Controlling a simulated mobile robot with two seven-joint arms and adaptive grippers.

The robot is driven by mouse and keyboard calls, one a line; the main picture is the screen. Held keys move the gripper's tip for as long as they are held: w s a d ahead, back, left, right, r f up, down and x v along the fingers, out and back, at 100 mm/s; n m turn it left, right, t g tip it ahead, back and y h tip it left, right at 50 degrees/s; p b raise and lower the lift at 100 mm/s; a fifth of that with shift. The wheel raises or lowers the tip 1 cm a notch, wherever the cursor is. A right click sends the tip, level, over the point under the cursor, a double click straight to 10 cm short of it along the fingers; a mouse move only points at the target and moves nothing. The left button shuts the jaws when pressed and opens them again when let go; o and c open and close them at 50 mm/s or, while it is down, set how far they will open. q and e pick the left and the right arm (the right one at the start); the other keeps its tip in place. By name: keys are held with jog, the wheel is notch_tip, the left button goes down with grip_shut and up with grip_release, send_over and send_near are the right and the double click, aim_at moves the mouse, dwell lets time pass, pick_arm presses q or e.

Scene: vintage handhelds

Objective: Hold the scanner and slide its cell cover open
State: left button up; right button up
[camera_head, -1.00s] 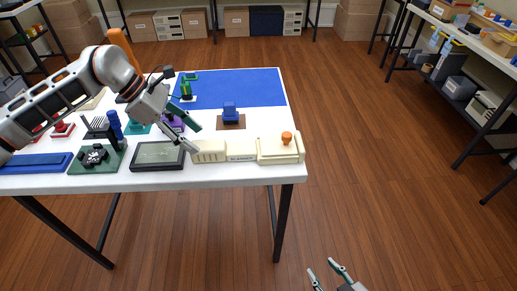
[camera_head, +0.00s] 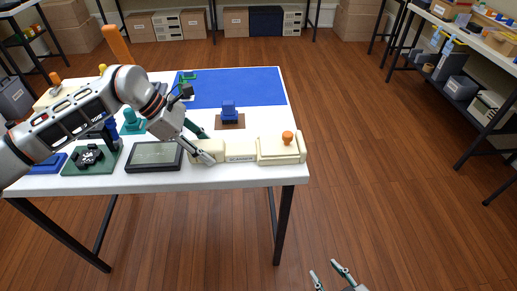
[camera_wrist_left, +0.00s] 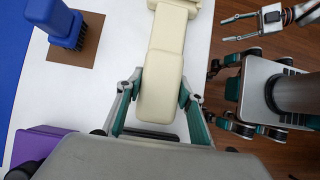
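The cream scanner (camera_head: 240,151) lies along the table's front edge; a small label is on its middle. Its blocky right part (camera_head: 279,152) carries an orange knob (camera_head: 287,137). I cannot make out which part is the cell cover. My left gripper (camera_head: 208,157) is at the scanner's left end. In the left wrist view its fingers (camera_wrist_left: 160,84) stand on both sides of the scanner's rounded cream end (camera_wrist_left: 161,95), open, with narrow gaps. My right gripper (camera_head: 332,275) is open and empty, low in front of the table; it also shows in the left wrist view (camera_wrist_left: 240,30).
A dark-framed panel (camera_head: 154,156) lies left of the scanner, with a green tray (camera_head: 92,158) beyond it. A blue block on a brown pad (camera_head: 230,122) and a blue mat (camera_head: 232,88) lie behind. The white table (camera_head: 265,122) is clear behind the scanner's right part.

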pick_arm(q)
grip_shut()
jog(key=shift+f, duration=0.2)
dwell(0.4)
jog(key=shift+r, duration=0.3)
dwell(1.6)
